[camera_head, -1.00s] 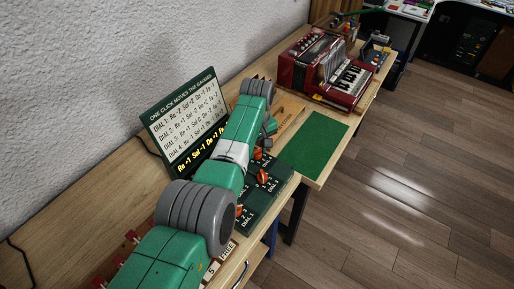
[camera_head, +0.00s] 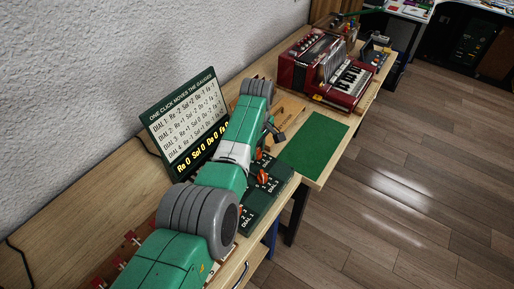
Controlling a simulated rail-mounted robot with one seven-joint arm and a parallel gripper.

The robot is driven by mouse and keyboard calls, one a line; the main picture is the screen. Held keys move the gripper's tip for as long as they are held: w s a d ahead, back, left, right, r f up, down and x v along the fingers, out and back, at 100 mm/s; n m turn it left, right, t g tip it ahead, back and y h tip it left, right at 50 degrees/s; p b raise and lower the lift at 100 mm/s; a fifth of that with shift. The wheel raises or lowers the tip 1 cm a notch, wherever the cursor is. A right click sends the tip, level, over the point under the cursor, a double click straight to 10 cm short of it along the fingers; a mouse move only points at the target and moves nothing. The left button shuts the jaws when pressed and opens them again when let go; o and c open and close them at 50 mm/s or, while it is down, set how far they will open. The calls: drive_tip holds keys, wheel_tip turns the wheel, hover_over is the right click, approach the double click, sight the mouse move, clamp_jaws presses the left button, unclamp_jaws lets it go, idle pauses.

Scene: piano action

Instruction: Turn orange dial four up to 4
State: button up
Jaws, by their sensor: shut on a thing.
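The dark green dial panel (camera_head: 257,203) lies on the bench with orange dials on it. One orange dial (camera_head: 262,176) shows in the middle of the panel. Another orange dial (camera_head: 258,155) shows at the far end beside my arm, close to my gripper (camera_head: 268,146). My gripper is low over that far end and shut on a dial, seemingly dial four. Its fingertips, the held dial's pointer and its numbers are mostly hidden or too small to read. The sign (camera_head: 185,125) behind lists the dial moves, and its yellow line reads Re 0, Sol 0, Do 0, with Fa partly covered by my arm.
A green mat (camera_head: 314,141) lies clear to the right of the panel. A red accordion (camera_head: 330,72) stands farther back on the bench. The sign stands close behind my arm, near the wall. Open floor lies to the right of the bench.

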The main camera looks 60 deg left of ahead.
drive_tip(key=shift+r, duration=0.15)
drive_tip(key=o, duration=1)
wheel_tip(320, 180, up, 8)
drive_tip(key=p, duration=0.2)
drive_tip(key=shift+p, duration=0.4)
drive_tip(key=shift+f, duration=0.2)
